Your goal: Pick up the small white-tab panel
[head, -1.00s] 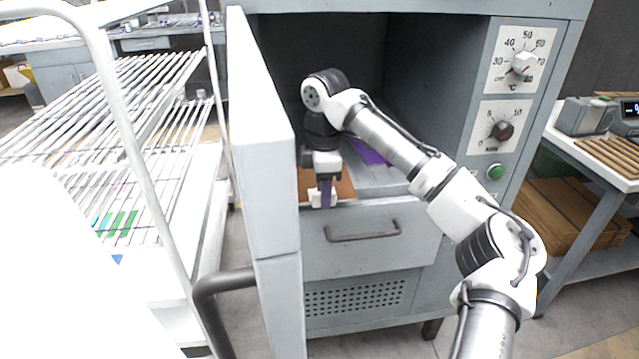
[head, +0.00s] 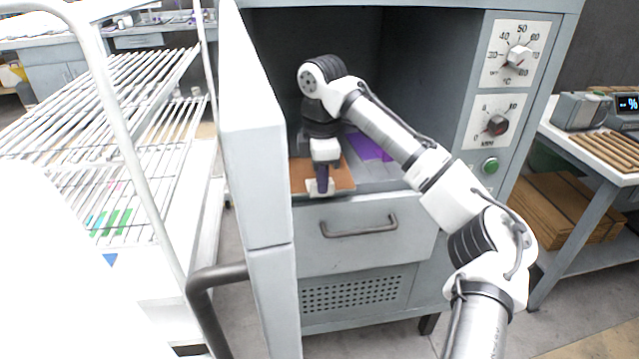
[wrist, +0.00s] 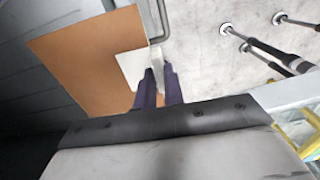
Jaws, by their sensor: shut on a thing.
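The small white-tab panel (head: 340,176) is a flat brown sheet at the front of the open oven chamber, with a white tab (head: 312,187) at its front edge. In the wrist view the brown panel (wrist: 85,60) fills the upper left, and its white tab (wrist: 131,68) reaches the fingers. My gripper (head: 322,188) points down at the panel's front edge. In the wrist view my gripper (wrist: 158,80) has its dark purple fingers shut on the tab's edge. The fingers hide part of the tab. I cannot tell whether the panel is clear of the surface below.
The open oven door (head: 255,130) stands close to the left of my gripper. A purple sheet (head: 366,147) lies deeper in the chamber, to the right. Below is a drawer with a handle (head: 358,226). A wire rack (head: 110,110) stands at the left.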

